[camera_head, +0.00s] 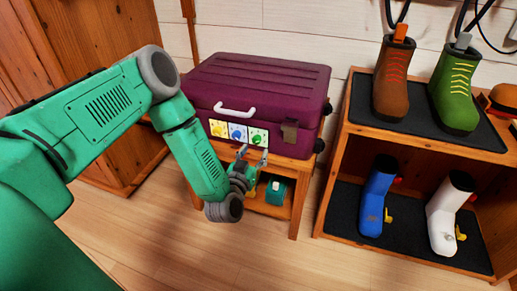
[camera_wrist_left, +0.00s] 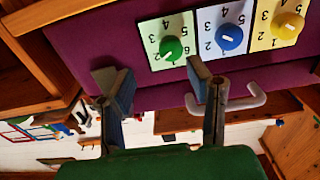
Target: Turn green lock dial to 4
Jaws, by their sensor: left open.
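The green lock dial (camera_head: 258,138) is the rightmost of three dials on the front of a purple suitcase (camera_head: 262,80). My left gripper (camera_head: 254,154) is open and empty just in front of the green dial. In the wrist view its fingers (camera_wrist_left: 152,76) are spread, with the dial lying between them and slightly beyond. Contact is not visible. My right gripper is not in view.
A blue dial (camera_wrist_left: 229,37) and a yellow dial (camera_wrist_left: 287,25) sit beside the green one. A white handle (camera_head: 235,111) sticks out above the dials. The suitcase rests on a small wooden table (camera_head: 297,190). A shelf (camera_head: 338,165) with several boots stands at right.

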